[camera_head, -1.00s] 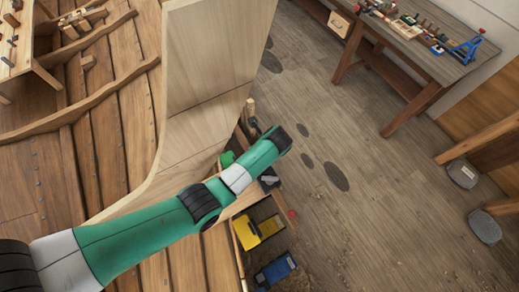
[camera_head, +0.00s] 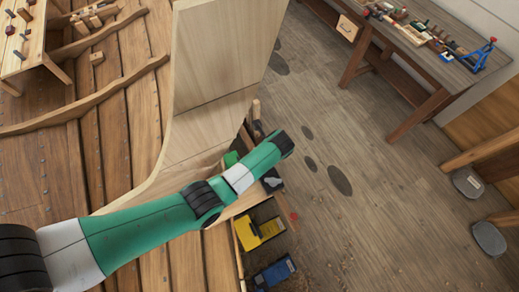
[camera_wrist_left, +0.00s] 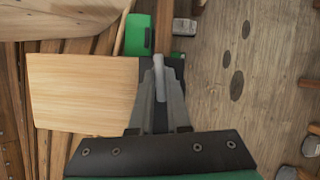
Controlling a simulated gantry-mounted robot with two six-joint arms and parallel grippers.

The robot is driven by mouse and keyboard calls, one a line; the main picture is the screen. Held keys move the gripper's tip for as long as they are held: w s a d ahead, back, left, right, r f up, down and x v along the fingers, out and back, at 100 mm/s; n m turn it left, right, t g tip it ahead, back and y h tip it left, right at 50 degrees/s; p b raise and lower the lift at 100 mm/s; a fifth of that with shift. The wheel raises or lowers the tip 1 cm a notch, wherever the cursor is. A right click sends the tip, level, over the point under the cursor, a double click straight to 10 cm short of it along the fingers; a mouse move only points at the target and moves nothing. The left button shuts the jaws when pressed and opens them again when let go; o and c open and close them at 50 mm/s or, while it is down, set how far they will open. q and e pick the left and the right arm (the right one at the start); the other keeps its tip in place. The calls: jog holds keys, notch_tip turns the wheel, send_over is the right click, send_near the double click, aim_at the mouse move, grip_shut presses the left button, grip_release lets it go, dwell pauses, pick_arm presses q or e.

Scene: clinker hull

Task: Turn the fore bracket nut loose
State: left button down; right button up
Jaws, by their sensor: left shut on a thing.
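My left arm reaches across the head view, past the pale timber stem (camera_head: 215,60) of the hull. In the left wrist view my left gripper (camera_wrist_left: 159,90) is shut on a light-grey, rod-shaped piece (camera_wrist_left: 158,72). The piece stands upright in the picture between the two grey fingers. A dark part lies right behind the fingers, beside a pale wooden board (camera_wrist_left: 85,90). I cannot tell whether the grey piece is the fore bracket nut or a tool on it. No separate nut or bracket can be made out. My right gripper is in neither view.
A green box (camera_wrist_left: 138,35) lies just beyond the fingers. Yellow (camera_head: 260,232) and blue (camera_head: 273,273) boxes are below my arm. A workbench (camera_head: 420,50) with tools stands at the back right.

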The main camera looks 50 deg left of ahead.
pick_arm(q)
jog(key=n+g+b, duration=0.1)
jog(key=n+b, duration=0.2)
jog(key=shift+w+f, duration=0.1)
jog(key=shift+f, duration=0.05)
jog(key=n+g+b, duration=0.1)
jog(key=n+b, duration=0.3)
jog(key=b, duration=0.1)
jog(key=shift+w+g, duration=0.1)
jog(key=shift+g, duration=0.3)
jog(key=shift+a+n+g+h+b, duration=0.1)
jog(key=shift+n+g+h+b, duration=0.35)
jog(key=shift+n+b, duration=0.85)
jog(key=shift+r, duration=0.2)
jog(key=c, duration=0.9)
grip_release()
